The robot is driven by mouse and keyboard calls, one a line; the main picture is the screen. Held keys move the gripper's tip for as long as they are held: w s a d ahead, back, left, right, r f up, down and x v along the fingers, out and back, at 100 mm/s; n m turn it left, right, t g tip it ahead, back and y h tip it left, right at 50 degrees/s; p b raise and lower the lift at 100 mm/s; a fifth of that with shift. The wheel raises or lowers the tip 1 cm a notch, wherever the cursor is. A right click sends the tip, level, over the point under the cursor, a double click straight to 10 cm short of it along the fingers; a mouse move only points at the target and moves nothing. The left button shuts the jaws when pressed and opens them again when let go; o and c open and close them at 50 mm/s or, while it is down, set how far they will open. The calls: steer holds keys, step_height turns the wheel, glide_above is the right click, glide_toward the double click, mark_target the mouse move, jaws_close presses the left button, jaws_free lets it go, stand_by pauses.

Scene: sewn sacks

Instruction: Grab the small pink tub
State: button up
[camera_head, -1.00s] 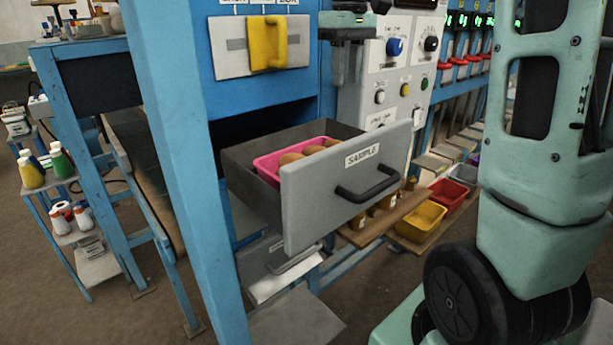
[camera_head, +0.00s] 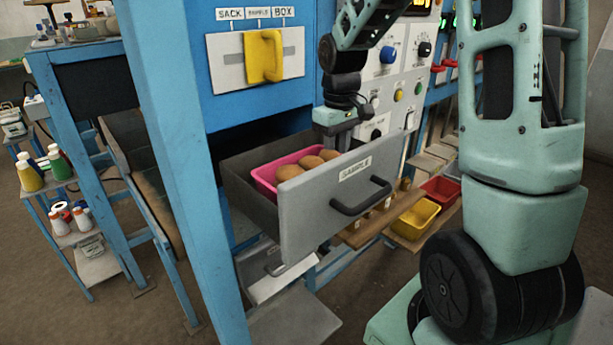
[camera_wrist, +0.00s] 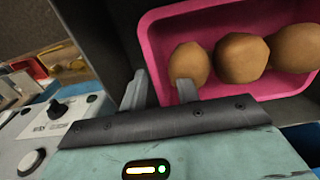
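The small pink tub (camera_head: 262,174) sits in the open grey drawer labelled SAMPLE (camera_head: 330,205) and holds brown, potato-like lumps (camera_head: 290,172). In the wrist view the tub (camera_wrist: 155,50) fills the upper right, with its near-left corner at my fingers. My gripper (camera_wrist: 162,92) is open. One finger shows outside the tub's wall and the other overlaps the tub's inside, in front of a lump. The wall lies between them in the picture; I cannot tell whether they touch it. In the head view my gripper (camera_head: 338,143) is over the drawer's back right side.
The drawer front with its black handle (camera_head: 362,196) stands out from the blue machine frame (camera_head: 165,120). A control panel with knobs (camera_head: 388,54) is close to my arm. Yellow (camera_head: 414,218) and red (camera_head: 440,190) bins stand on a lower shelf at the right.

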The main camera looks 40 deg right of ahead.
steer(key=shift+f, duration=0.65)
jaws_close()
stand_by(0.9)
